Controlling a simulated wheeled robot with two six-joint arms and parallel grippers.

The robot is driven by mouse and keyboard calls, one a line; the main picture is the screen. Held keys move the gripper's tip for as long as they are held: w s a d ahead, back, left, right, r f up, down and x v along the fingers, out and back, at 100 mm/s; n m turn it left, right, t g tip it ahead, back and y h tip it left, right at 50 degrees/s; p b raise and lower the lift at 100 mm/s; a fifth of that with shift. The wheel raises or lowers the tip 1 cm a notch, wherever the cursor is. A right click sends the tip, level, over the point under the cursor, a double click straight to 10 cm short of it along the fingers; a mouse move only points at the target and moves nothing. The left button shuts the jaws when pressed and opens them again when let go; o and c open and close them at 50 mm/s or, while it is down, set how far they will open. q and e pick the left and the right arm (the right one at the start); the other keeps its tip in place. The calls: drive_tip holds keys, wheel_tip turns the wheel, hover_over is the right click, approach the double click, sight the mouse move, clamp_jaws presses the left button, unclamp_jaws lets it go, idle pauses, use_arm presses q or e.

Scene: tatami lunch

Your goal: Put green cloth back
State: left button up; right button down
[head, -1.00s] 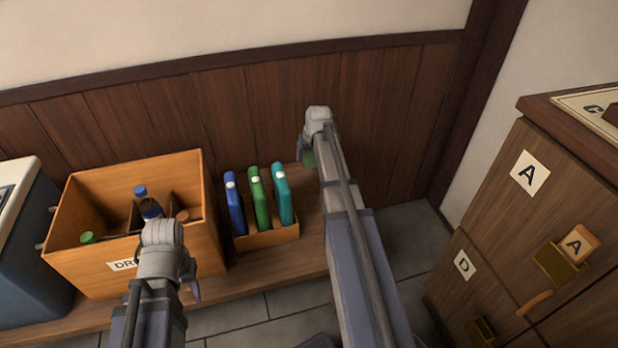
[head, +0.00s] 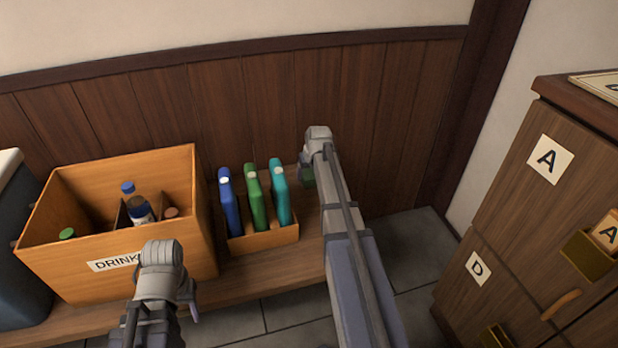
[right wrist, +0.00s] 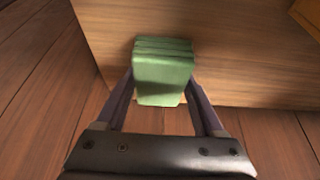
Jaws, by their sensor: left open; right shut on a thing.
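The green cloth (right wrist: 164,72) is a folded pale-green stack between the fingers of my right gripper (right wrist: 163,85) in the right wrist view. The gripper is shut on it, over or against a wooden surface; I cannot tell whether the cloth touches it. The rest is hidden by my arm. My left gripper (head: 190,300) is open and in front of the drinks crate, its fingers mostly hidden.
A wooden crate labelled DRINKS (head: 70,255) holds several bottles on the low wooden bench (head: 265,272). A small wooden holder (head: 265,240) beside it holds blue, green and teal upright items. A lettered cabinet (head: 520,210) stands at right. Dark panelling is behind.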

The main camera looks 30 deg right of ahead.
drive_tip(key=shift+f, duration=0.1)
unclamp_jaws()
idle(0.4)
drive_tip(key=shift+p+v, duration=0.6)
drive_tip(key=shift+v, duration=0.15)
drive_tip(key=d+p+v, duration=0.1)
drive_tip(key=p+v, duration=0.9)
drive_tip(key=shift+s+a+r, duration=0.15)
drive_tip(key=shift+a+r, duration=0.3)
